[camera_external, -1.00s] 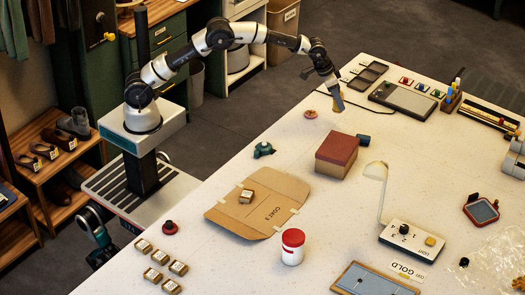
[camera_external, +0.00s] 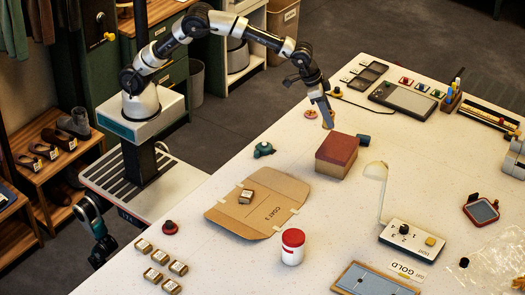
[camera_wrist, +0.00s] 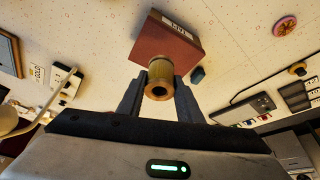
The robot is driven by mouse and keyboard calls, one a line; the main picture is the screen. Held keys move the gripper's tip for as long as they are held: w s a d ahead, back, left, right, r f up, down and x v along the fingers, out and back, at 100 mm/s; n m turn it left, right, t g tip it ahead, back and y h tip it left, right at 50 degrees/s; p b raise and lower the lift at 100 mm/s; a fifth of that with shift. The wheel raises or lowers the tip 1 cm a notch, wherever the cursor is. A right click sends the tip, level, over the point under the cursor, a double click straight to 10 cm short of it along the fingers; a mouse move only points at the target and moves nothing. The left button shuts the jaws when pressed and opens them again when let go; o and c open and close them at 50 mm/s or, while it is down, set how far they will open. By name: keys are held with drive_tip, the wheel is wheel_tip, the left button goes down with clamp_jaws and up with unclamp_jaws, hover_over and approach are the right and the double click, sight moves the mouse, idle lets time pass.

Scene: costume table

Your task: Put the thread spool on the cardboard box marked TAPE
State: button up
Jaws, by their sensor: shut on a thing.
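The thread spool (camera_wrist: 160,80) is a tan-gold cylinder with a round hole in its end. My gripper (camera_wrist: 160,92) is shut on it, a finger on each side. In the external view my gripper (camera_external: 327,117) holds the spool (camera_external: 328,123) above the table, behind and slightly left of a box with a dark red lid (camera_external: 337,149).
A flattened cardboard sheet (camera_external: 270,222) marked COAT 3 carries a small labelled box (camera_external: 246,196). A white jar with red lid (camera_external: 293,247), a lamp (camera_external: 405,238) and a teal object (camera_external: 264,149) stand around. A dark blue object (camera_external: 363,139) lies beside the red-lidded box.

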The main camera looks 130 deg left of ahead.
wheel_tip(320, 180, down, 8)
drive_tip(key=shift+f+p, duration=0.15)
drive_tip(key=shift+p, duration=0.15)
drive_tip(key=shift+f, duration=0.15)
drive_tip(key=o, duration=1)
drive_tip(key=shift+o, duration=0.2)
